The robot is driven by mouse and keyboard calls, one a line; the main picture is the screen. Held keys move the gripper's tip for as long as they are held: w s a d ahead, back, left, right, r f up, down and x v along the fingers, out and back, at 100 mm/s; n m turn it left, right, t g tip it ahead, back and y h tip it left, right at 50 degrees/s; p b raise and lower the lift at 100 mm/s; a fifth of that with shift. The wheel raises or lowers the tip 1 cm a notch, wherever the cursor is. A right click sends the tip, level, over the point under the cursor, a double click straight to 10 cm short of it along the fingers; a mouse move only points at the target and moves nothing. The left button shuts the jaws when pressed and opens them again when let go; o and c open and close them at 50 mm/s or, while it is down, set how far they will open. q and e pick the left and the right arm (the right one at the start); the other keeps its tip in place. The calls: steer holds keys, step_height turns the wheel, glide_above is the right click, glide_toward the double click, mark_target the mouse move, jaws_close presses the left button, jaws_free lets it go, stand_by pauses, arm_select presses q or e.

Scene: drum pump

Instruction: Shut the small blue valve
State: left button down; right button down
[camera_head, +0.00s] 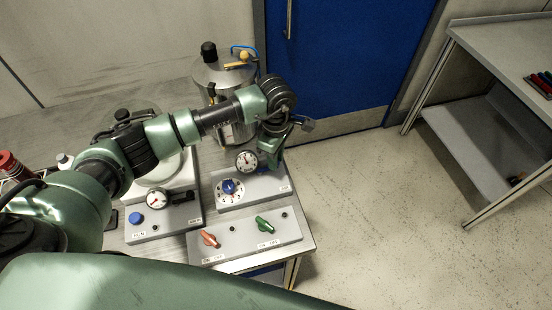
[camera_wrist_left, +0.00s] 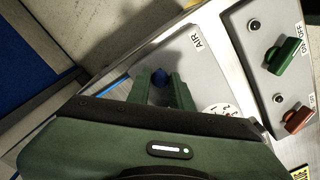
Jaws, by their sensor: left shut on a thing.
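The small blue valve (camera_wrist_left: 159,76) shows between the two fingertips of my left gripper (camera_wrist_left: 160,82) in the left wrist view. It sits on the grey panel beside the AIR label (camera_wrist_left: 197,43). The fingers are shut on it and cover its sides, so I cannot tell which way its handle points. In the head view my left gripper (camera_head: 271,157) reaches down at the back right of the panel (camera_head: 262,188), and its fingers hide the valve there. My right gripper is not in view.
A gauge (camera_head: 246,160) and a blue knob on a white dial (camera_head: 230,188) are close left of my gripper. A red handle (camera_head: 209,239) and a green handle (camera_head: 265,224) are on the front panel. A steel vessel (camera_head: 216,73) stands behind. Right of the bench is open floor.

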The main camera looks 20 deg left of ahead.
arm_select(q)
steer(key=c, duration=1.3)
jaws_free()
step_height(320, 180, up, 7)
steer(key=b, duration=0.2)
steer(key=shift+w+b, duration=0.1)
steer(key=shift+b, duration=0.2)
steer(key=shift+r, duration=0.4)
